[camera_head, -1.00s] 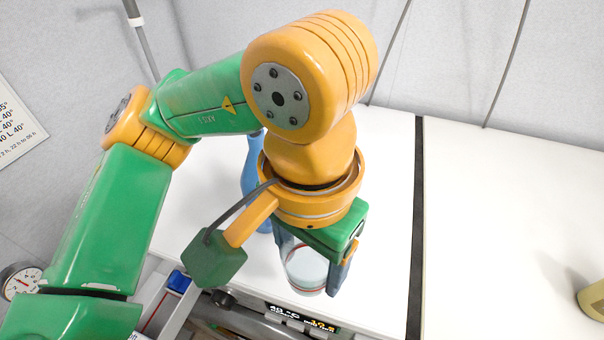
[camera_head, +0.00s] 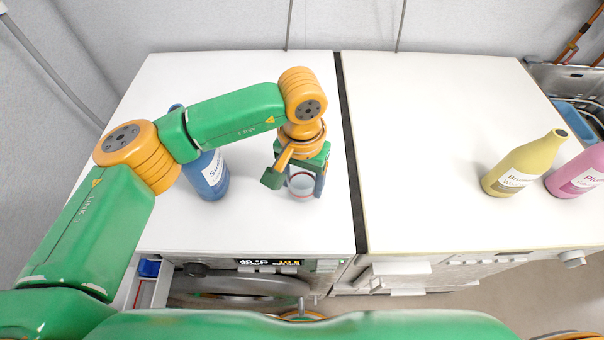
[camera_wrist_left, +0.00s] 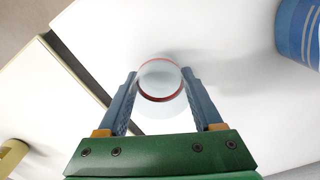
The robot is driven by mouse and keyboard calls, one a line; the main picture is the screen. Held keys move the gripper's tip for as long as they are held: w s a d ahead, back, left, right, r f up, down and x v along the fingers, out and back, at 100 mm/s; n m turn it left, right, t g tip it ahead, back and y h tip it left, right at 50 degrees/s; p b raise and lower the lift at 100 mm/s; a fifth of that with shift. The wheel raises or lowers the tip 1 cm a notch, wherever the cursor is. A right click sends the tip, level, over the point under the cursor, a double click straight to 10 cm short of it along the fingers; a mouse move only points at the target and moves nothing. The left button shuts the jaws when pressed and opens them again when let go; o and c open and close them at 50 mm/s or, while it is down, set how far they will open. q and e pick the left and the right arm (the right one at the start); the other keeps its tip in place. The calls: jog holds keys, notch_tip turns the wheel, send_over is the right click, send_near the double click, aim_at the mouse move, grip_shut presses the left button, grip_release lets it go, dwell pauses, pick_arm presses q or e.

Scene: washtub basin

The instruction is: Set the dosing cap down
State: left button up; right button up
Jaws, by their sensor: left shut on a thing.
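The dosing cap (camera_head: 301,181) is a clear, whitish cup with a red ring. It is upright over the white top of the left machine (camera_head: 240,225), near its right side. My left gripper (camera_head: 304,188) points down and is shut on the cap, with one finger on each side. In the left wrist view the cap (camera_wrist_left: 160,76) sits between the two blue-grey fingertips (camera_wrist_left: 159,80). I cannot tell whether its base touches the white top. My right gripper is not in view.
A blue bottle (camera_head: 212,178) stands left of the cap, partly behind my arm. A dark gap (camera_head: 352,160) separates the two machine tops. A yellow bottle (camera_head: 520,167) and a pink bottle (camera_head: 582,172) stand far right. The right top's middle is clear.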

pick_arm(q)
jog(key=shift+f, duration=0.35)
jog(key=shift+f+b, duration=0.3)
jog(key=shift+b, duration=0.05)
jog(key=o, duration=1.3)
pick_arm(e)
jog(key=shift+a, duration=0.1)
pick_arm(q)
jog(key=shift+r, duration=0.25)
notch_tip(320, 180, up, 12)
jog(key=shift+s+b, duration=0.1)
jog(key=shift+b, duration=0.7)
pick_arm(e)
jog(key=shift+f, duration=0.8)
